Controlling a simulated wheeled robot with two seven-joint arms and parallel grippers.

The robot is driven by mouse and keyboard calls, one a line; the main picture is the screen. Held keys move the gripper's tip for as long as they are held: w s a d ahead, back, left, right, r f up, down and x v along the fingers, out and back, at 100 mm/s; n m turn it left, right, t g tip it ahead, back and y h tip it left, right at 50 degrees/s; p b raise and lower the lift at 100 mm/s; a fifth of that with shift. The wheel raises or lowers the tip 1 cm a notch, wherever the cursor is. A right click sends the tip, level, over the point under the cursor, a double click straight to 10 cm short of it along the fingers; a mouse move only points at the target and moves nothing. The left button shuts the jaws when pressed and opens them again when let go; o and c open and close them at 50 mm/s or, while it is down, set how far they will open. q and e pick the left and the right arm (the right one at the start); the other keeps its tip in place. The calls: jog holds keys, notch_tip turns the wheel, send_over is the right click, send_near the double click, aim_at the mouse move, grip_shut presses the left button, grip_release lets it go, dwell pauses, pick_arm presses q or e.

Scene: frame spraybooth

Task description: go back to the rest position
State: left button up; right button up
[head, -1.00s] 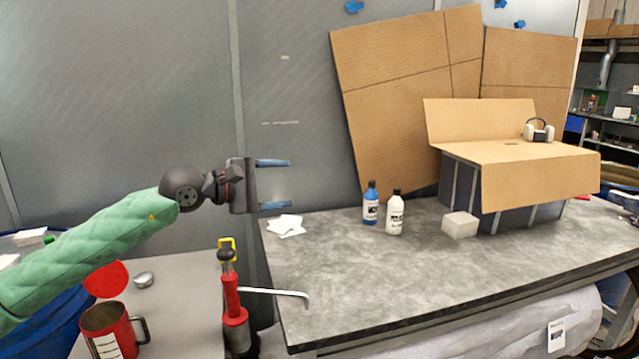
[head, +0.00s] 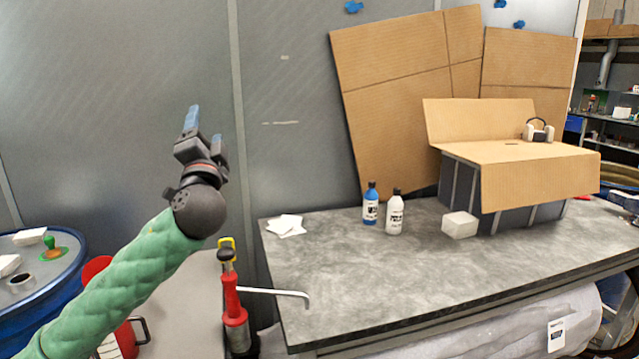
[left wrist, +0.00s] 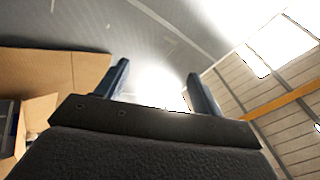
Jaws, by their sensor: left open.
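My left gripper (head: 205,130) is raised in front of the grey wall at the left of the head view. Its two blue fingers point upward and are apart. Nothing is held between them. In the left wrist view the open fingers (left wrist: 158,90) frame only wall and bright light. My green-sleeved left arm reaches up from the bottom left. My right gripper is not in view.
The grey table (head: 350,285) bears a blue bottle (head: 370,208), a white bottle (head: 394,215), a white block (head: 460,225) and a cardboard-topped box (head: 520,153). A red and black tool (head: 233,300) stands left of it. A blue drum (head: 60,285) is at far left.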

pick_arm(q)
notch_tip(320, 180, down, 23)
jog(key=s+n+g, duration=0.2)
jog(key=n+g, duration=0.4)
jog(key=g, duration=0.3)
jog(key=s+d+f+g+h, duration=0.2)
jog(key=s+f+g, duration=0.15)
jog(key=f, duration=0.65)
jog(key=s+d+f+g+h, duration=0.1)
jog(key=s+f+g+h, duration=0.1)
jog(key=s+f, duration=0.5)
jog(key=s+d+f+n+g+h, duration=0.1)
jog(key=s+d+f+n+g, duration=0.2)
jog(key=s+f, duration=2.8)
jog(key=s+g, duration=0.1)
jog(key=g, duration=0.4)
jog(key=shift+d+h, duration=0.25)
jog(key=shift+h, duration=0.15)
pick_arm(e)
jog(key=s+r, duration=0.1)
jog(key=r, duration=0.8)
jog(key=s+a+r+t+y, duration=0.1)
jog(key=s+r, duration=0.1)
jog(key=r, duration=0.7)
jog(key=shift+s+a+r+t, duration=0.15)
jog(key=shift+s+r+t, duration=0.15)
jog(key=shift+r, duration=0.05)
